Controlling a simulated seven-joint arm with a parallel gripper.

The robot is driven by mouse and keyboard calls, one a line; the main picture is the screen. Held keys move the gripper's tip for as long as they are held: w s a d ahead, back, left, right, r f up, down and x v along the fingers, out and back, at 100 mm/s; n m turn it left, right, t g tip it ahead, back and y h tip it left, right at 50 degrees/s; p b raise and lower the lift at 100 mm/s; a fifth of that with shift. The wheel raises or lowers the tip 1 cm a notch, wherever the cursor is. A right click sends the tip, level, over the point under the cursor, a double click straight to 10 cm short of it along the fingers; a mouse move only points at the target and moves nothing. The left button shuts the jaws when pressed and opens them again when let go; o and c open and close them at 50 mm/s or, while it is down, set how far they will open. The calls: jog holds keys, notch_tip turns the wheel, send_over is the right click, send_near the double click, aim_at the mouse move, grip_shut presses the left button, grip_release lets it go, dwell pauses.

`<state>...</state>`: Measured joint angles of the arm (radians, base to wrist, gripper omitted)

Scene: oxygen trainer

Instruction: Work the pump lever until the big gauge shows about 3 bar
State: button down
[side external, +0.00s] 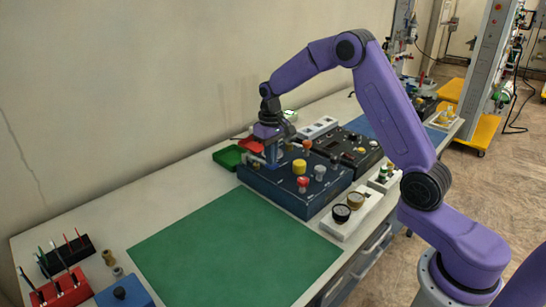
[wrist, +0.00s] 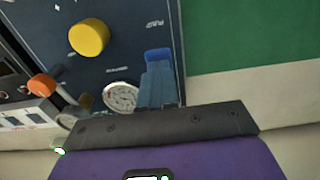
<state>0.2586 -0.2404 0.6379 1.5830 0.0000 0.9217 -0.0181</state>
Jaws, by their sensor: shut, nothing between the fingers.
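The dark blue trainer box (side external: 285,189) stands on the bench, with knobs on its top. My gripper (side external: 271,163) points down over its far left part. In the wrist view my gripper (wrist: 158,68) is shut, its blue-grey fingers together. A bright blue piece (wrist: 158,54), perhaps the pump lever's end, shows right at the fingertips, near the PUMP lettering; whether they touch I cannot tell. The white round gauge (wrist: 121,97) lies left of the fingers; its needle is too small to read. In the side view the lever and gauge cannot be made out behind my gripper.
A yellow knob (wrist: 89,37) and an orange-red knob (wrist: 42,86) stand left of the fingers. A green mat (side external: 235,247) lies clear in front of the box. A green tray (side external: 228,157) sits behind it; a white block with dark round gauges (side external: 341,213) stands at right.

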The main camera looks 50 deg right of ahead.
jog(key=shift+f, duration=0.8)
jog(key=shift+r, duration=1.95)
jog(key=shift+f, duration=0.15)
jog(key=shift+f, duration=1.75)
jog(key=shift+r, duration=1.9)
jog(key=shift+f, duration=0.1)
